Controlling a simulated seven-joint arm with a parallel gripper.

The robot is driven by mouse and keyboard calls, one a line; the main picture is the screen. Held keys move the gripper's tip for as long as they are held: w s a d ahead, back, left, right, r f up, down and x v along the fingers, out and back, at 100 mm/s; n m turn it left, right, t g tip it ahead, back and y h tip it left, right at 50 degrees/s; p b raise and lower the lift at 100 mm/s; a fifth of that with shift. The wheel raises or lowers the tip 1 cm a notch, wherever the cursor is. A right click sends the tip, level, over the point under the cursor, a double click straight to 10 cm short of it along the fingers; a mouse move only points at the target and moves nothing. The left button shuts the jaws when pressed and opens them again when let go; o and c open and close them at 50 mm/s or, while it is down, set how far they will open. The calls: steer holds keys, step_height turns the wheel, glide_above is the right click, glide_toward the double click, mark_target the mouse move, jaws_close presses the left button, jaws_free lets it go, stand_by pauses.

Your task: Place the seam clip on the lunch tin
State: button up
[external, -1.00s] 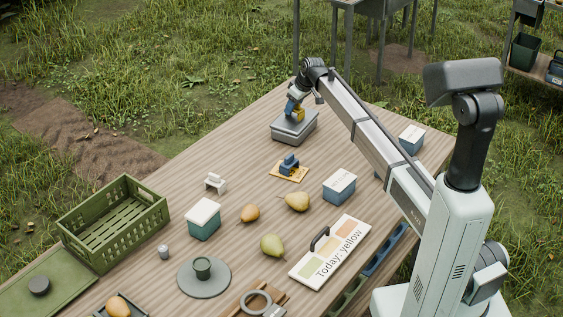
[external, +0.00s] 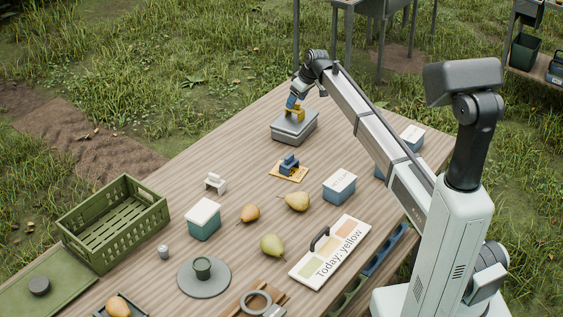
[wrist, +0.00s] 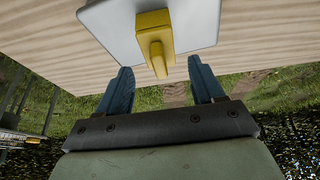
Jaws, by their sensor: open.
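The lunch tin (external: 296,131) is a grey box with a flat lid at the far end of the table. A yellow clip (external: 296,114), which I take to be the seam clip, rests on its lid. In the wrist view, the yellow clip (wrist: 154,38) stands on the pale lid (wrist: 108,20). My gripper (wrist: 160,68) is open, with its blue fingers apart on either side of the clip's near end and gaps on both sides. In the external view, my gripper (external: 292,101) is just above and beside the clip.
A blue clip-like piece (external: 289,164) sits on a yellow card. Lidded boxes (external: 204,220), pears (external: 272,245), a sign (external: 325,255) and a green crate (external: 110,225) occupy the nearer table. The wood around the tin is mostly clear.

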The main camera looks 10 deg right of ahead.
steer(key=v, duration=0.8)
steer(key=shift+o, duration=0.5)
stand_by(4.1)
